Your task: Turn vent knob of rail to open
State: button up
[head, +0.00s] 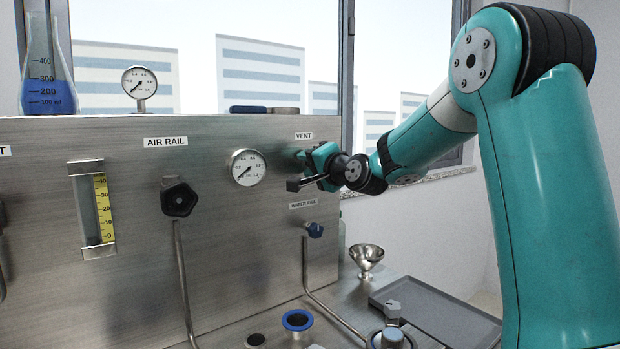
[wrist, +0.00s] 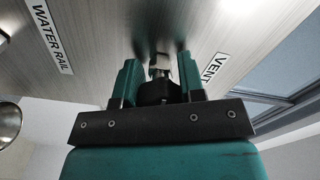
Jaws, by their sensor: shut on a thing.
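The vent knob (wrist: 153,92) is a dark knob on a pale metal stem that comes out of the steel panel (head: 100,270). In the wrist view it sits between the two teal fingers of my gripper (wrist: 160,76), which is shut on it. In the head view my gripper (head: 306,164) reaches the panel just below the VENT label (head: 303,135), and the knob is hidden behind it. The VENT label also shows in the wrist view (wrist: 213,70), right of the fingers. Which way the knob is turned cannot be told.
A round gauge (head: 248,167) is just left of my gripper. The blue water rail knob (head: 315,230) is below it, and the black air rail knob (head: 179,199) is further left. A metal funnel (head: 367,258) and grey tray (head: 435,312) stand at lower right.

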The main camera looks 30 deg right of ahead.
jog(key=shift+f+n+b, duration=0.2)
jog(key=shift+n+b, duration=1.05)
jog(key=shift+n, duration=0.35)
jog(key=o, duration=0.9)
jog(key=shift+r, duration=0.1)
jog(key=shift+s+d+b, duration=0.2)
jog(key=shift+s+b, duration=0.8)
jog(key=shift+s, duration=3.35)
jog(key=shift+s+d+b, duration=0.15)
jog(key=shift+s+b, duration=0.85)
jog(key=shift+s, duration=3.35)
